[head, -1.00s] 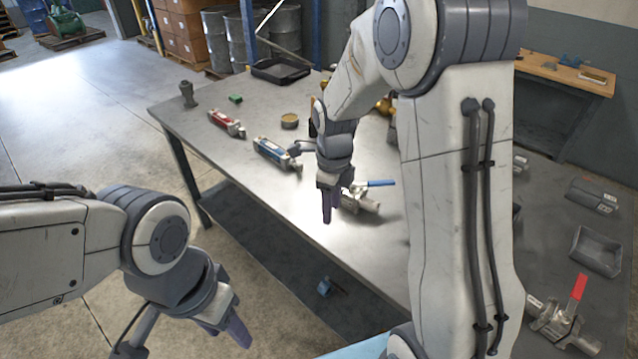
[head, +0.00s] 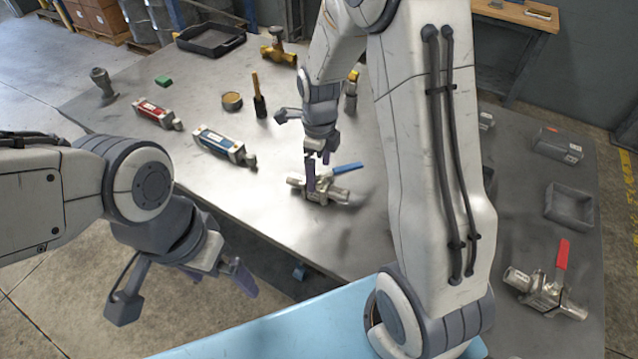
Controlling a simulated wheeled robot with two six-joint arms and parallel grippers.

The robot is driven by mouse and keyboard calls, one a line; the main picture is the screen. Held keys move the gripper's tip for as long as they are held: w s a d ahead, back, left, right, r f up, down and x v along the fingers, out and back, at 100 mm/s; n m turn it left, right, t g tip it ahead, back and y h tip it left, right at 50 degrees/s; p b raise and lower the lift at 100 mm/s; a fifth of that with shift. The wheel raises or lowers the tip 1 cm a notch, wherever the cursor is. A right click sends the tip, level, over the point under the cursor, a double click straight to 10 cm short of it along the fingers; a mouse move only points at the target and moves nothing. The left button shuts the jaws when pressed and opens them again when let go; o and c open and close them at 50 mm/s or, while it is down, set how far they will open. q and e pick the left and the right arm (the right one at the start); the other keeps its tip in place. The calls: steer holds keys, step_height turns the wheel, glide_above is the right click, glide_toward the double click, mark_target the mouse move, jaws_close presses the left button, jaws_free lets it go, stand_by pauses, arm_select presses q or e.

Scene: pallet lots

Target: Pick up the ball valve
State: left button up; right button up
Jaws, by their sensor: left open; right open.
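A metal ball valve with a blue lever (head: 325,189) lies on the grey table in the middle of the head view. My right gripper (head: 318,160) is open, its fingers pointing down just above and behind the valve's body; I cannot tell whether they touch it. A second ball valve with a red lever (head: 545,292) lies on the table at the lower right, on the far side of my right arm. My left gripper (head: 236,278) is open and empty, off the table's front edge at the lower left.
A black tray (head: 210,38) is at the back, a grey tray (head: 570,206) at right.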

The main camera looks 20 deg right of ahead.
steer(key=f, duration=0.3)
steer(key=f+p, duration=0.1)
steer(key=f, duration=0.2)
steer(key=shift+w+a+f, duration=0.15)
steer(key=shift+w+f, duration=0.05)
jaws_close()
